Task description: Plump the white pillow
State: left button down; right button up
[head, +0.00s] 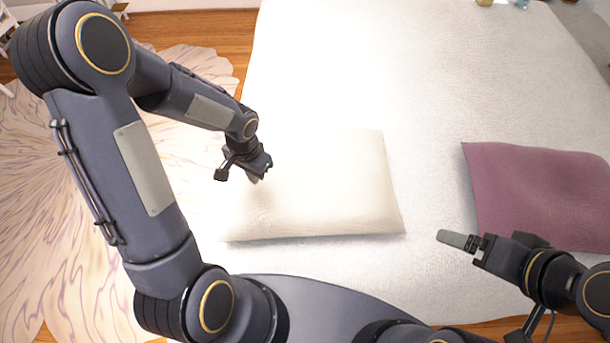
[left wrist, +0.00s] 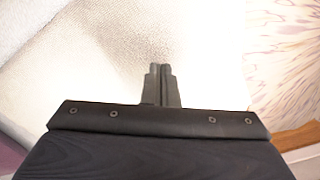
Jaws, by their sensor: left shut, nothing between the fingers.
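The white pillow (head: 335,185) lies flat on the white bed, left of centre in the head view. It also shows in the left wrist view (left wrist: 120,75), very bright, so its outline there is hard to make out. My left gripper (head: 256,178) is at the pillow's left part, fingers pointing down; I cannot tell if they touch it. In the left wrist view its two fingers (left wrist: 161,70) are together with nothing between them. My right gripper (head: 455,240) is right of the pillow and apart from it, over the bed. Its fingers look together from this side, but any gap is hidden.
A purple pillow (head: 545,195) lies on the bed (head: 420,70) at the right, near my right arm. The bed between the two pillows is clear. A patterned rug (head: 45,190) covers wooden floor at the left. Small items (head: 520,4) stand at the far top right.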

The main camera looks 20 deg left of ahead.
pick_arm(q)
jog(key=shift+f, duration=0.25)
jog(key=shift+f+b, duration=1.1)
jog(key=shift+b, duration=0.2)
jog(key=shift+f, duration=0.1)
jog(key=shift+r, duration=0.2)
jog(key=shift+r+p, duration=1.05)
jog(key=shift+r, duration=0.25)
jog(key=shift+f, duration=0.25)
jog(key=shift+f+b, duration=1.25)
jog(key=shift+b, duration=0.15)
jog(key=shift+r, duration=0.15)
